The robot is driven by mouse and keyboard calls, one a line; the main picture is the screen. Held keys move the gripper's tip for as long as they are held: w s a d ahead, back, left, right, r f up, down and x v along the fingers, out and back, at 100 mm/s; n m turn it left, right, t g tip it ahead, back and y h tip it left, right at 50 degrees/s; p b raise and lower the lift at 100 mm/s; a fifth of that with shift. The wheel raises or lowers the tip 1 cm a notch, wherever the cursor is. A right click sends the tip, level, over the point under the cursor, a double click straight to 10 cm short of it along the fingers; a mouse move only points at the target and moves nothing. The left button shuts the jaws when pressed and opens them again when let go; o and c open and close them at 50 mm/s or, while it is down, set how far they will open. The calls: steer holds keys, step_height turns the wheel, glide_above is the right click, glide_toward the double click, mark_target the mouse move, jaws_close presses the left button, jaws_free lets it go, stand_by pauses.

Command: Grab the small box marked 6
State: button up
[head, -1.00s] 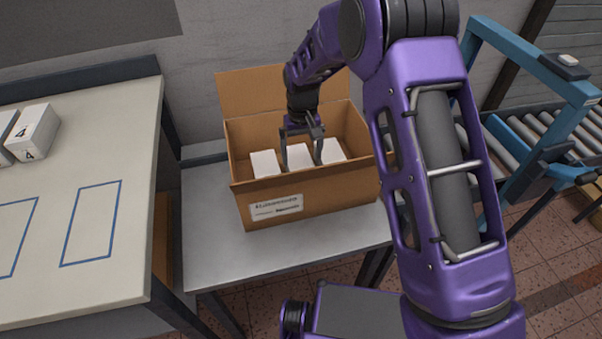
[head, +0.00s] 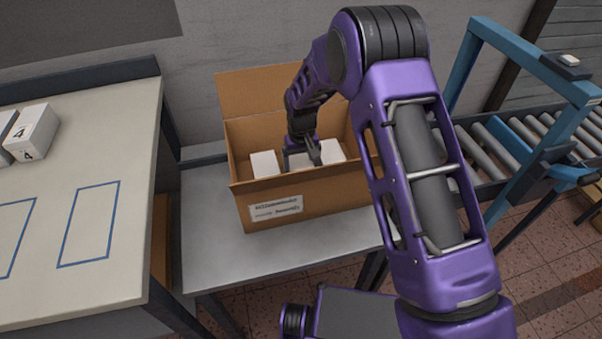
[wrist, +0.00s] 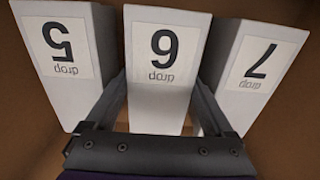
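The small white box marked 6 (wrist: 165,75) stands in the middle of a row of three in the wrist view, its label upside down. In the head view my gripper (head: 303,157) is down inside the carton (head: 325,196). Whether the fingers touch the box is not clear.
A box marked 5 (wrist: 68,45) and a box marked 7 (wrist: 255,68) stand close on either side. The carton's walls surround them. A table (head: 120,140) with outlined spaces and a box marked 4 (head: 34,130) is at left; a roller conveyor (head: 487,150) is at right.

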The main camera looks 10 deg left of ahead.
steer(key=shift+r, duration=0.1)
steer(key=c, duration=0.9)
